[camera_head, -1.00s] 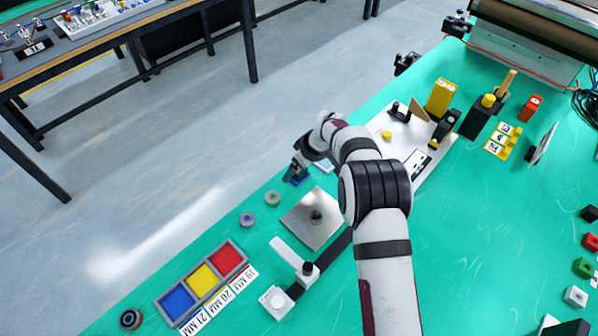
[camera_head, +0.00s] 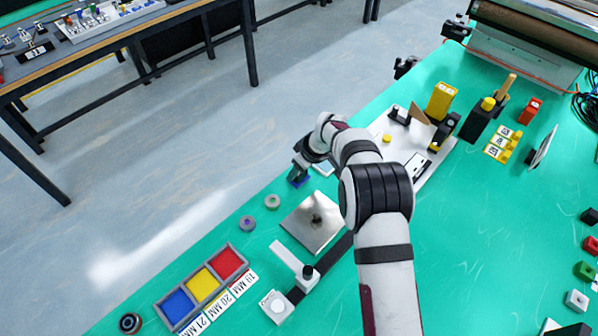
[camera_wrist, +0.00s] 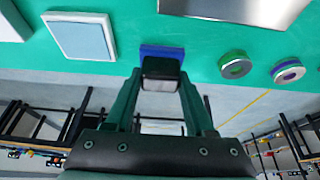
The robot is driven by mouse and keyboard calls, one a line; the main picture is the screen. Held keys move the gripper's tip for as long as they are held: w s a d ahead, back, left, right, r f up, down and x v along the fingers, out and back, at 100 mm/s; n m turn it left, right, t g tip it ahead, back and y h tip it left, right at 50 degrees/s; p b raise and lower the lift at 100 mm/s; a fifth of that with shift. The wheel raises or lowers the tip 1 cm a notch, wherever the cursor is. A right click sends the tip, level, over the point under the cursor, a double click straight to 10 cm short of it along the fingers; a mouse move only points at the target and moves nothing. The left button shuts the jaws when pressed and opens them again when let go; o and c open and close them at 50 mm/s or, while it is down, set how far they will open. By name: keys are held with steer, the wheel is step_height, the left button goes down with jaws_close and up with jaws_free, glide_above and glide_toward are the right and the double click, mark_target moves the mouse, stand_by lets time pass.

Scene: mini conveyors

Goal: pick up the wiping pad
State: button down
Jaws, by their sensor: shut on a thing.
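The wiping pad (camera_wrist: 162,50) shows in the wrist view as a flat blue base with a dark block-like grip on top. My gripper (camera_wrist: 160,85) is shut on that dark grip, one green finger on each side. In the head view, the blue pad (camera_head: 299,182) shows just below my gripper (camera_head: 299,170), near the green table's left edge. The pad is at or very close to the table top; I cannot tell whether it touches. My gripper and wrist partly hide it.
A metal plate (camera_head: 305,231) with a knob and two ring-shaped pieces (camera_head: 272,202) (camera_head: 248,223) lie nearby. A pale square pad (camera_wrist: 80,38) with a white border lies left of the wiping pad in the wrist view. A white board (camera_head: 437,168) with fixtures stands further right.

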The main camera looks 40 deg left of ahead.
steer(key=v, duration=0.4)
steer(key=shift+w+a+r, duration=0.25)
steer(key=shift+a+r, duration=0.05)
steer(key=w+d+r, duration=0.4)
steer(key=d+r, duration=0.2)
steer(key=d, duration=0.4)
steer(key=shift+r, duration=0.1)
steer(key=c, duration=1)
jaws_free()
steer(key=c, duration=0.4)
steer(key=w+a+f+m+t+h, duration=0.1)
steer(key=w+a+f+m+t, duration=0.3)
steer(key=a+m, duration=0.5)
steer(key=shift+c, duration=0.2)
steer(key=shift+g, duration=0.4)
steer(key=shift+w+f, duration=0.25)
steer(key=shift+f, duration=0.9)
steer(key=shift+w+f, duration=0.25)
steer(key=shift+f, duration=0.9)
